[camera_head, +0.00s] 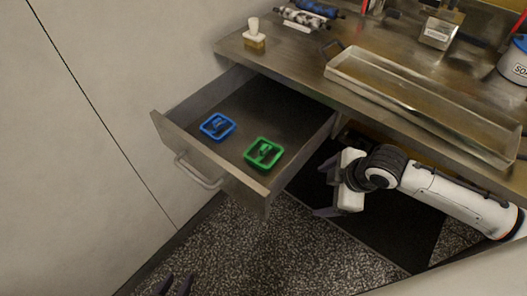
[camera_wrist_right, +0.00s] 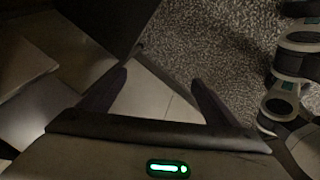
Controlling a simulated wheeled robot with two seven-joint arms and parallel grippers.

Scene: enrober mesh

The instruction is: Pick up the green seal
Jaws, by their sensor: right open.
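The green seal (camera_head: 264,153) is a square green frame with a raised middle, lying in the open metal drawer (camera_head: 173,137) near its front right corner. A similar blue seal (camera_head: 217,126) lies to its left, apart from it. My right gripper (camera_head: 325,188) is open and empty, outside the drawer to its right and below the counter edge. My left gripper (camera_head: 175,284) shows only as two dark fingertips, set apart, at the bottom edge over the floor.
A metal counter (camera_head: 300,60) runs above the drawer. On it stand a white-handled stamp (camera_head: 255,35), a long shallow tray (camera_head: 420,100), rollers (camera_head: 305,14) and a labelled container (camera_head: 514,62). A pale wall (camera_head: 80,150) stands left. The drawer handle (camera_head: 198,172) sticks out in front.

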